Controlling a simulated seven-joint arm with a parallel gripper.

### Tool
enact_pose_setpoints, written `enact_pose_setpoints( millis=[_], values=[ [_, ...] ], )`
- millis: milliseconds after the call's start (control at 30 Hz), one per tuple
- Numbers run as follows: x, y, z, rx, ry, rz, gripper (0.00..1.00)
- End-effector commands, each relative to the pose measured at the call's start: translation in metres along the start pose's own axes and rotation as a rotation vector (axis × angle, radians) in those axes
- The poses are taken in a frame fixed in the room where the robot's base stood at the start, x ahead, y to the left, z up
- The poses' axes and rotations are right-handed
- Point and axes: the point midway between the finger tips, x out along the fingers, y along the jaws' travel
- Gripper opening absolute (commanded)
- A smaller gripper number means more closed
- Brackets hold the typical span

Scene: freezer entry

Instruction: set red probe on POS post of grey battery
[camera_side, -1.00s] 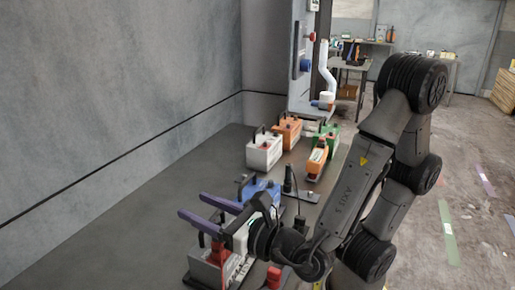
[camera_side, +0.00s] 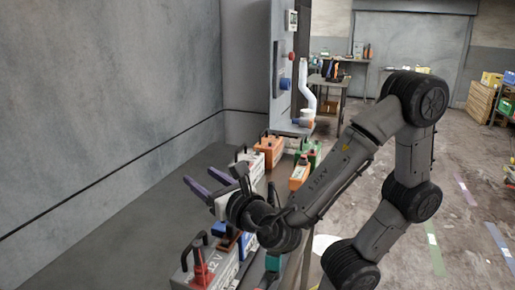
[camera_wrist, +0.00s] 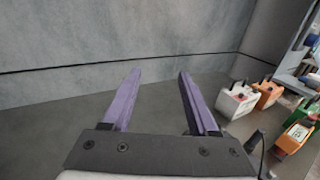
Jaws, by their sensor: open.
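The grey battery (camera_side: 181,277), marked 12 V, stands at the bottom of the side view, cut off by the frame edge. The red probe (camera_side: 201,270) stands about upright on top of it, beside its black handle. I cannot make out the POS post or whether the probe is seated on it. My gripper (camera_side: 199,176) is open and empty, with two purple fingers, above and behind the battery and clear of the probe. In the wrist view the fingers (camera_wrist: 160,74) are spread with only wall and bench between them. The grey battery and probe are not in the wrist view.
A white battery (camera_wrist: 236,101), an orange battery (camera_wrist: 267,94), a green battery (camera_wrist: 308,112) and an orange device (camera_wrist: 293,138) stand farther along the bench. The grey wall (camera_side: 110,90) runs along the left.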

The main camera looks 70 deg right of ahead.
Motion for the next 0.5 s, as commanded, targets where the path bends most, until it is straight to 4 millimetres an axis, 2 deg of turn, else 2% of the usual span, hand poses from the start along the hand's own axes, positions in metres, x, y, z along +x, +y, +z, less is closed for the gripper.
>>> enact_pose_setpoints(
  millis=[500],
  values=[
    [0.035, -0.088, 0.002, 0.001, 0.000, -0.266, 0.60]
  ],
)
